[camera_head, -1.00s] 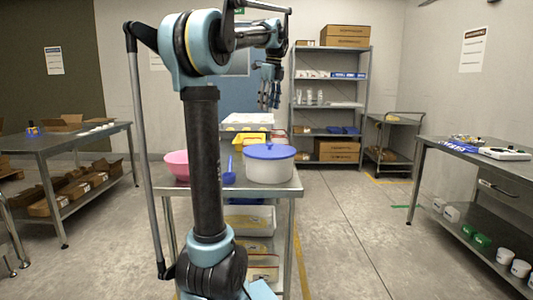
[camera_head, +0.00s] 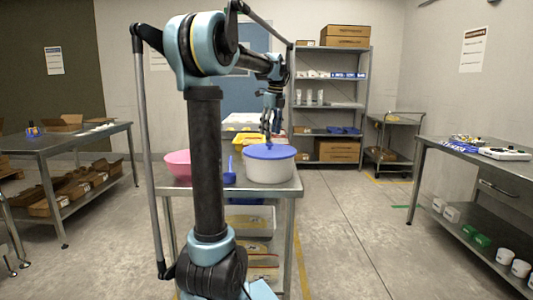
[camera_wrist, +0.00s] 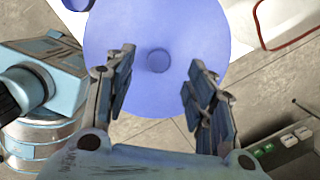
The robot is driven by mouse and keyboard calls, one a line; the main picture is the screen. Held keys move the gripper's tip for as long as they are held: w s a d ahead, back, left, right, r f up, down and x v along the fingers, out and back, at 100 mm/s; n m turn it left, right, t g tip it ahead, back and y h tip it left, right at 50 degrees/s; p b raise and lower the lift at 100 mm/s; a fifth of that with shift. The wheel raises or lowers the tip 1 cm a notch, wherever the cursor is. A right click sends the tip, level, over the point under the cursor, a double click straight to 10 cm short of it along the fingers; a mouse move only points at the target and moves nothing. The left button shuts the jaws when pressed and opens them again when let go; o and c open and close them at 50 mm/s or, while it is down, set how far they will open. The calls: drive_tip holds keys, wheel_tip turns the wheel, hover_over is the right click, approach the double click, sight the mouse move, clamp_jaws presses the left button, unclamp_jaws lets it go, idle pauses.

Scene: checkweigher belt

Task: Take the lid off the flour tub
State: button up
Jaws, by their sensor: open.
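The flour tub (camera_head: 268,168) is a white round tub on the metal trolley in front of me. Its blue lid (camera_head: 284,153) is on top, and a round knob (camera_wrist: 158,61) stands at the lid's middle in the wrist view. My gripper (camera_head: 269,138) is just above the lid, pointing down. In the wrist view its two fingers (camera_wrist: 158,70) are spread apart on either side of the knob, with nothing held. I cannot tell how far the fingertips are above the lid.
A pink bowl (camera_head: 178,165) and a blue scoop (camera_head: 230,174) stand left of the tub. A yellow container (camera_head: 244,140) and a white tray (camera_head: 243,121) are behind it. Side tables (camera_head: 72,142) and a shelf rack (camera_head: 331,104) stand away from the trolley.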

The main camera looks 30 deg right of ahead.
sight(269, 143)
drive_tip(key=shift+w+a+f, duration=0.1)
drive_tip(key=shift+w+f, duration=0.05)
drive_tip(key=shift+f, duration=1.25)
drive_tip(key=shift+w+f, duration=0.1)
drive_tip(key=shift+f, duration=1.25)
drive_tip(key=shift+c, duration=0.5)
drive_tip(key=c, duration=1.1)
